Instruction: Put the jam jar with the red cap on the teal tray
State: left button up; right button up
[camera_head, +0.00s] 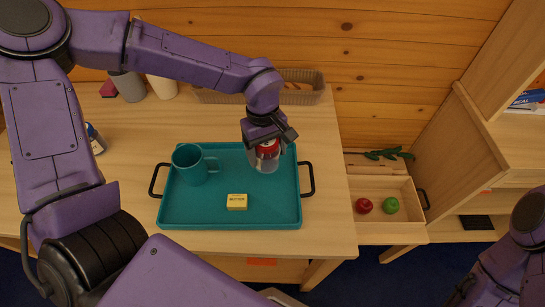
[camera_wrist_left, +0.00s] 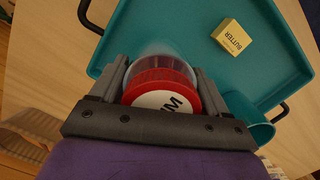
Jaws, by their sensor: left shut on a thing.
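The jam jar (camera_head: 266,158) has a red cap and a clear body; it also shows in the left wrist view (camera_wrist_left: 163,76). My left gripper (camera_head: 268,138) is shut on the jar at its cap, with a finger on either side. The jar is upright over the back right part of the teal tray (camera_head: 217,218). I cannot tell whether its base touches the tray. In the left wrist view the tray (camera_wrist_left: 180,25) lies beyond the jar. My right gripper is out of view; only part of my right arm shows at the lower right.
On the tray are a teal mug (camera_head: 190,166) and a yellow butter block (camera_head: 237,202). A basket (camera_head: 300,92) stands behind. Grey and white cups stand at the back left. A crate (camera_head: 385,232) with a red and a green apple is right of the table.

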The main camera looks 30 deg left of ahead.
aim_at(273, 160)
pick_arm(q)
jog(key=shift+w+d+f, duration=0.35)
jog(key=shift+w+f, duration=0.35)
jog(key=shift+f, duration=0.15)
jog(key=shift+w+d+f, duration=0.1)
jog(key=shift+w+f, duration=0.1)
jog(key=shift+f, duration=1.6)
jog(key=shift+s+f, duration=0.1)
jog(key=o, duration=1.4)
jog(key=r, duration=0.8)
jog(key=w+a+r+b, duration=0.1)
jog(key=r, duration=0.3)
jog(key=shift+a+r, duration=0.1)
